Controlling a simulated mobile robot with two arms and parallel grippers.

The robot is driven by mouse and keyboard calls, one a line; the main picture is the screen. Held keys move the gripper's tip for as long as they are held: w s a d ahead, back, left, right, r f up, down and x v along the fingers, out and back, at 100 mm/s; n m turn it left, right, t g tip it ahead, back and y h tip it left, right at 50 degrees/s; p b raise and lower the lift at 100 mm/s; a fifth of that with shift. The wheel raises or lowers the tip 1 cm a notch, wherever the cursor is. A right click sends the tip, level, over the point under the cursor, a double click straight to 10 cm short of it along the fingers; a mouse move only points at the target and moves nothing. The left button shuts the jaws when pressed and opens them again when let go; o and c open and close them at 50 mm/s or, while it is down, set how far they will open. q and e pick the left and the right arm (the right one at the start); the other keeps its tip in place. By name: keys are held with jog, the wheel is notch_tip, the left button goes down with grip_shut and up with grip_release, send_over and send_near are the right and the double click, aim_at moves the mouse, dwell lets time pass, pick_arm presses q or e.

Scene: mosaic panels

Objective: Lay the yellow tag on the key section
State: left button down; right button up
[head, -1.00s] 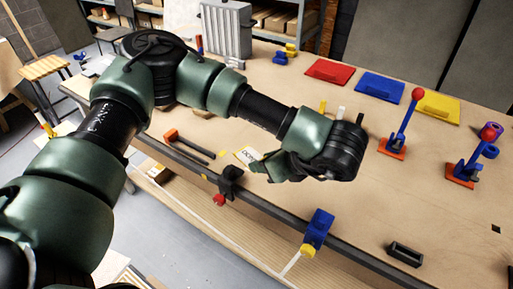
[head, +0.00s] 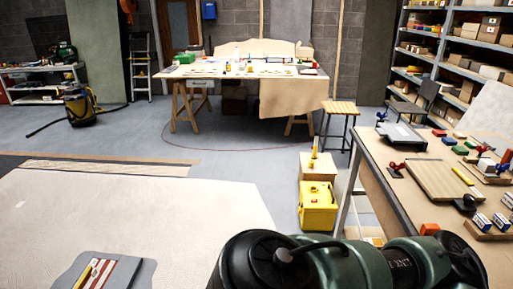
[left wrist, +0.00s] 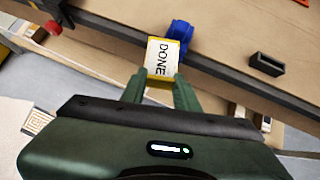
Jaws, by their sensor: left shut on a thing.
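The yellow tag (left wrist: 162,57) shows in the left wrist view as a white card with a yellow border and the word DONE. My left gripper (left wrist: 160,86) is shut on its near end, and the tag sticks out beyond the fingertips. In the head view only links of my left arm show at the bottom right; the gripper and tag are out of that picture. A grey panel (head: 138,274) with red and white stripes and a yellow piece lies at the bottom left, cut off by the frame. I cannot tell whether it holds the key section. My right gripper is not in view.
A pale flat surface (head: 110,215) fills the lower left, mostly clear. A workbench (head: 385,193) with a wooden board (head: 445,181) and several small items stands right. A yellow box (head: 317,212) stands on the floor. A blue clamp (left wrist: 180,32) is just beyond the tag.

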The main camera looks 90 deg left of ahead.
pick_arm(q)
jog(key=d+m+h, duration=0.1)
jog(key=m+h, duration=0.1)
jog(key=s+d+m+g+h, duration=0.1)
jog(key=m+h, duration=0.1)
jog(key=m, duration=0.1)
jog(key=d+m+h+b, duration=0.1)
jog(key=m, duration=0.1)
jog(key=shift+s+d+f+m+h, duration=0.1)
jog(key=shift+s+f+m+h, duration=0.2)
jog(key=shift+h, duration=0.1)
jog(key=shift+w+m+g+h, duration=0.1)
jog(key=shift+m+g+h, duration=0.2)
jog(key=shift+g, duration=0.1)
